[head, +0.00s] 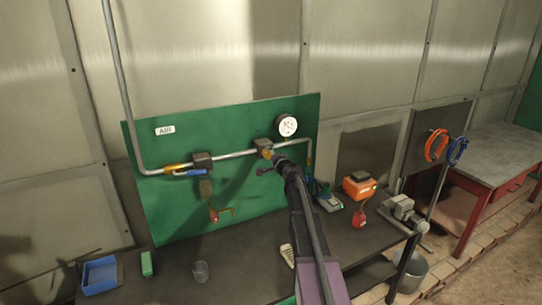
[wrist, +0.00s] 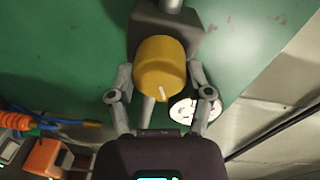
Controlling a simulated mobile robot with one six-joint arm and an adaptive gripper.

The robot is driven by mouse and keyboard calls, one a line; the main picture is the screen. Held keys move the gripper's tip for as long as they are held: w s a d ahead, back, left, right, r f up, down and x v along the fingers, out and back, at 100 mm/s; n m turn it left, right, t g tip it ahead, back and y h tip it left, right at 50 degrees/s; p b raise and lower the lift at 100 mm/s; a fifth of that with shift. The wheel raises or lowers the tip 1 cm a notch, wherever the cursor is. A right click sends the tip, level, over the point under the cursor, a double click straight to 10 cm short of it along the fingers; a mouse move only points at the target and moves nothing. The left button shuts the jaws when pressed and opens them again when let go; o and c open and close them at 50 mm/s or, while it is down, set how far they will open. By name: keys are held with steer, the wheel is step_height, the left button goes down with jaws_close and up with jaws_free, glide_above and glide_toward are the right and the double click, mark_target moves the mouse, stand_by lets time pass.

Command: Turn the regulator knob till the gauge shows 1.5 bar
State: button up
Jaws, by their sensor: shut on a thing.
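The regulator's yellow knob (wrist: 161,62) fills the upper middle of the wrist view, with a pale mark on its face pointing down and slightly right. Behind it is the dark regulator body (wrist: 190,38), also seen in the head view (head: 262,144). My gripper (wrist: 161,78) has one finger on each side of the knob and is shut on it. In the head view my gripper (head: 273,165) reaches the regulator from below right. The round white gauge (head: 287,126) sits above right of the regulator; its reading is too small to tell. In the wrist view the gauge (wrist: 182,109) is partly hidden by a finger.
A green board (head: 150,215) carries the grey pipe and a blue-handled valve (head: 190,172). On the bench are a blue bin (head: 99,274), a cup (head: 200,271), an orange device (head: 359,187) and a vise (head: 400,208). A red table (head: 495,160) stands at right.

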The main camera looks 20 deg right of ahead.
steer(key=shift+w+n, duration=0.1)
steer(key=shift+n, duration=1.4)
steer(key=o, duration=1.2)
steer(key=shift+c, duration=0.2)
steer(key=shift+a, duration=0.1)
